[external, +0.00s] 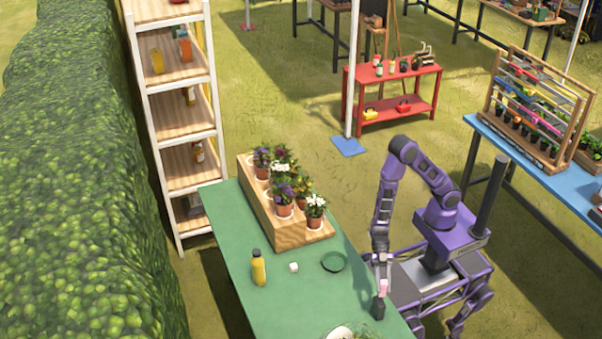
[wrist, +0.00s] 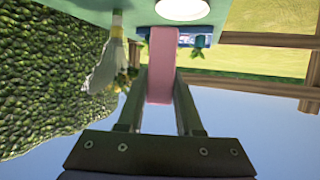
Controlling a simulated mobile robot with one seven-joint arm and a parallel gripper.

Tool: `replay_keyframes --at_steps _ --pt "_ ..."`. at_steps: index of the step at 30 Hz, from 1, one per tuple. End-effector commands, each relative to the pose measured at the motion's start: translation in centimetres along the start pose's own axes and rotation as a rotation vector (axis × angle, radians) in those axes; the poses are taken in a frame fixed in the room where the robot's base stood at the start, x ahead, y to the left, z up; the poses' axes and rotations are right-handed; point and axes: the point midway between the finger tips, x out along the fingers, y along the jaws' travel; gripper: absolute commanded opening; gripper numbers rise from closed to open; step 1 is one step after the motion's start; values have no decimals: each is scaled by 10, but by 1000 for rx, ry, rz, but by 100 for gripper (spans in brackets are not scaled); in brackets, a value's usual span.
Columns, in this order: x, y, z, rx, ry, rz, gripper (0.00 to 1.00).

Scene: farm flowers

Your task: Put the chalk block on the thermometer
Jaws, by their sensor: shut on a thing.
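My gripper (wrist: 160,80) is shut on a pink bar-shaped block (wrist: 160,65), which shows between both fingers in the wrist view. I take it for the chalk block, though its surface is too plain to be sure. In the external view my gripper (external: 379,304) is low over the near right edge of the green table, and the held block is not clear there. A blue and white thing (wrist: 185,37) is partly hidden behind the block in the wrist view. I cannot tell whether it is the thermometer.
A yellow bottle (external: 258,269) stands near the table's left edge. A dark green ring-shaped dish (external: 334,262) lies right of the cube. A wooden planter (external: 288,235) with potted flowers is at the back. A white bowl (external: 339,333) is at the near edge. Bare green table (external: 290,310) lies between.

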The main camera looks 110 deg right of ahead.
Motion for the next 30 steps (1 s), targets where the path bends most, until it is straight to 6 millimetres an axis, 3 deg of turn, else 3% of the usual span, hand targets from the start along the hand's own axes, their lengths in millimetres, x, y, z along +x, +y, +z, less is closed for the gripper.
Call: replay_keyframes --at_steps 8,21,22,26,30 --pt "15 0 35 3 0 0 0" --pt "17 0 42 1 0 1 0" --pt "17 0 41 1 0 1 38" --pt "17 0 40 1 0 1 61" --pt "17 0 40 1 0 1 64"
